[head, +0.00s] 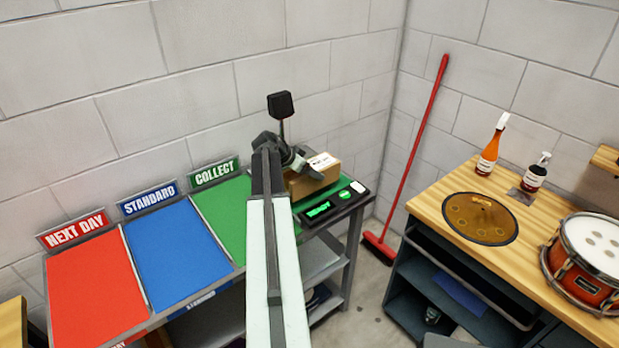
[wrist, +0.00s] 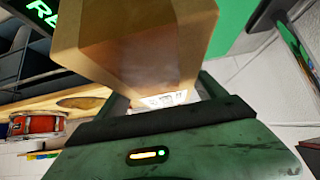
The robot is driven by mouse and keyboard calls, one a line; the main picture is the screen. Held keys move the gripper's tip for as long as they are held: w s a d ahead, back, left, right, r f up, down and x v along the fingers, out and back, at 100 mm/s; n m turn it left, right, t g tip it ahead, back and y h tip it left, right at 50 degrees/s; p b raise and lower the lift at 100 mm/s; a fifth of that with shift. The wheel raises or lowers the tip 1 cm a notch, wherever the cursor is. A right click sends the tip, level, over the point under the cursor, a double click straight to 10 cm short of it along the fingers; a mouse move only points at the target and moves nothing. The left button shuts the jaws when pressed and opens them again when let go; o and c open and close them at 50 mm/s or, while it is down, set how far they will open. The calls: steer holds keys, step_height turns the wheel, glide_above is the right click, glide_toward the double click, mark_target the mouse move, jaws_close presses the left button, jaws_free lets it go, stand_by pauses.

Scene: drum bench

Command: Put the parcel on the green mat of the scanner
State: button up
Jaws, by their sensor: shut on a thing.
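The parcel (head: 318,180) is a brown cardboard box with a white label on top. In the head view it is over the scanner's green mat (head: 338,190), which shows along its right and front sides. I cannot tell whether it touches the mat or hangs just above it. My gripper (head: 298,162) is shut on the parcel from its left side, partly hidden by my arm. In the wrist view, the parcel (wrist: 135,45) stands out between the jaws. The scanner's black panel (head: 330,207) has lit green text, and its black head (head: 281,105) stands behind on a post.
Left of the scanner lie a green COLLECT panel (head: 222,215), a blue STANDARD panel (head: 175,255) and a red NEXT DAY panel (head: 95,290). A red broom (head: 408,150) leans in the corner. A wooden bench with bottles and a drum (head: 590,262) stands at right.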

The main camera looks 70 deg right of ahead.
mark_target(290, 175)
steer(key=f+b, duration=0.4)
steer(key=shift+d, duration=0.2)
steer(key=shift+r, duration=0.2)
steer(key=o, duration=2)
steer(key=shift+w, duration=0.1)
steer(key=shift+r+p, duration=0.1)
steer(key=shift+p, duration=0.2)
steer(key=p+v, duration=0.8)
steer(key=v, duration=0.4)
steer(key=shift+a, duration=0.1)
